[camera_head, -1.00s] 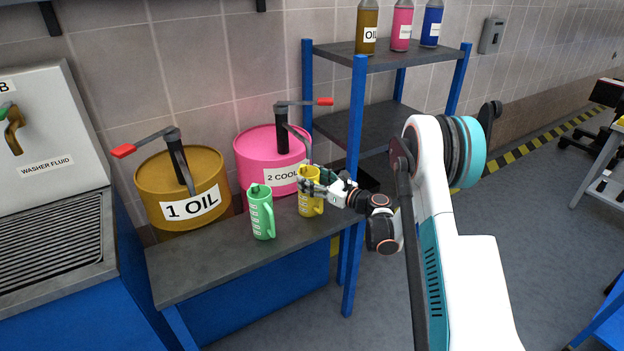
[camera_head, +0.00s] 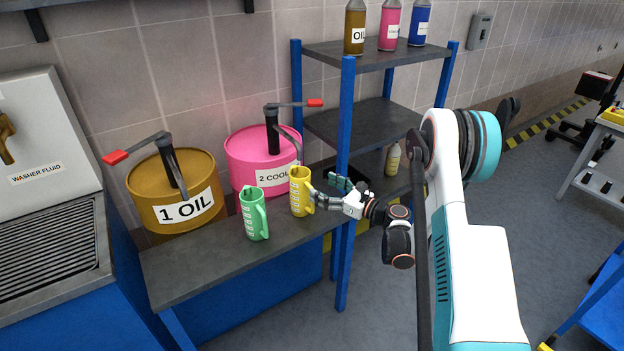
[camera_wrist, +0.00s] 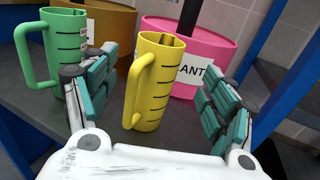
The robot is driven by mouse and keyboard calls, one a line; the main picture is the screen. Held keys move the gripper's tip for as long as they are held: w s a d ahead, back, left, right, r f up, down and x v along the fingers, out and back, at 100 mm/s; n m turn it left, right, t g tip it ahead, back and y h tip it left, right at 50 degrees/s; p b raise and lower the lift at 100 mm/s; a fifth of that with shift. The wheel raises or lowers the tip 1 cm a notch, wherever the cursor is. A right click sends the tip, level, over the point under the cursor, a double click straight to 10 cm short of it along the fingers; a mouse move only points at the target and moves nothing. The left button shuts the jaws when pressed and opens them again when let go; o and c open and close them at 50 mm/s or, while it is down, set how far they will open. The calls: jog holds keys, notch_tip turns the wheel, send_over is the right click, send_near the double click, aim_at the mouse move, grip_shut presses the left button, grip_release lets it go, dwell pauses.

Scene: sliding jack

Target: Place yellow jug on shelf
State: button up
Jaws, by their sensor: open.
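The yellow jug (camera_head: 300,192) stands upright on the grey bench (camera_head: 200,268), near its right end by the rack's blue post. My gripper (camera_head: 326,190) is just to its right, low over the bench edge, with its fingers spread. In the wrist view, the yellow jug (camera_wrist: 153,85) stands ahead between the two open fingers, its handle to the left. Neither finger is closed on it. The rack's middle shelf (camera_head: 370,122) is empty. The top shelf (camera_head: 380,54) holds several bottles.
A green jug (camera_head: 255,215) stands left of the yellow one. Behind are a brown oil drum (camera_head: 170,185) and a pink coolant drum (camera_head: 255,150), each with a pump lever above. A pale bottle (camera_head: 393,159) stands on the low shelf.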

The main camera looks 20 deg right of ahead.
jog(key=shift+v, duration=1.6)
